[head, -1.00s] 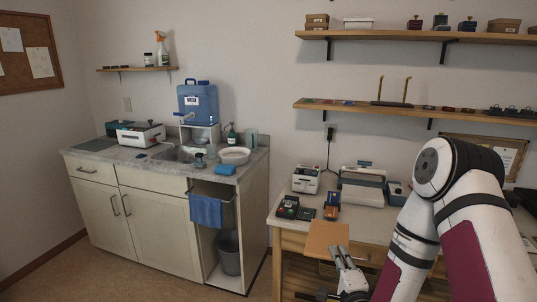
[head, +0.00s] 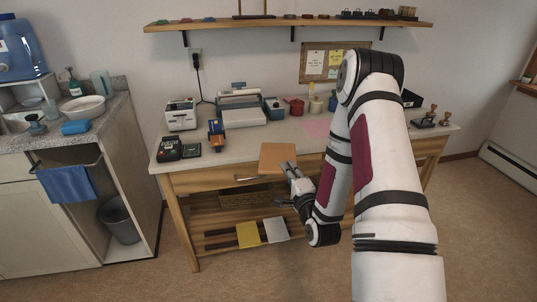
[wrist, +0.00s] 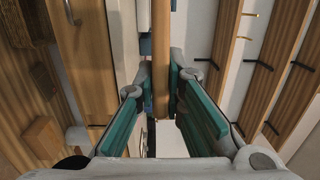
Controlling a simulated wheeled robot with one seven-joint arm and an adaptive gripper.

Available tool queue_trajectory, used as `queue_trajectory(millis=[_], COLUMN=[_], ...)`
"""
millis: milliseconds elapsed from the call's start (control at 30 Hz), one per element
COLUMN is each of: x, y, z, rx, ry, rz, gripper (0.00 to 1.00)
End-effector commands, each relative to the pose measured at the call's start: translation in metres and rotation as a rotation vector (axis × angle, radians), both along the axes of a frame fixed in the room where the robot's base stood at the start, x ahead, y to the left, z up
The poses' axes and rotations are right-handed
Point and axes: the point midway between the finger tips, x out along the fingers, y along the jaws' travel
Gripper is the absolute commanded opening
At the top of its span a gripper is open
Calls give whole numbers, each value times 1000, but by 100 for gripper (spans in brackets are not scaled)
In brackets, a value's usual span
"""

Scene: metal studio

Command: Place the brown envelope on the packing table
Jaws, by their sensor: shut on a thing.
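The brown envelope (head: 278,157) is in my gripper (head: 290,173), held at its near edge. In the head view it overlaps the front edge of the packing table (head: 238,149), a light-topped wooden table with a drawer and lower slatted shelf. I cannot tell its exact height above the top. In the wrist view the envelope (wrist: 161,62) shows edge-on as a narrow brown strip between the teal-padded fingers of my gripper (wrist: 162,95). The gripper is shut on it.
On the table stand a card terminal (head: 170,149), a label printer (head: 181,114), a grey-white machine (head: 241,108) and a red pot (head: 295,106). A pink sheet (head: 317,127) lies right of the envelope. The top just left of the envelope is bare.

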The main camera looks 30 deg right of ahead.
Motion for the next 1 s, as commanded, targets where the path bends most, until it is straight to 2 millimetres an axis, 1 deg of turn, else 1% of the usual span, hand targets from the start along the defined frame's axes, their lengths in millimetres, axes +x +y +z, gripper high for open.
queue_trajectory(millis=[33, 100, 200, 267, 367, 800, 900, 1000], x=[-1, -2, -3, 0, 16, 119, 136, 147], y=[-14, -25, -35, -38, -43, -67, -71, -74], z=[-9, -13, -17, -18, -19, -29, -31, -32], rx=[-1, 0, 0, -1, -4, -3, -1, -1], ry=[-1, 0, 0, 0, -1, -1, 0, 0], rz=[-20, -37, -51, -55, -54, -56, -56, -56], gripper=[0, 0, 0, 0, 0, 0, 0, 0])
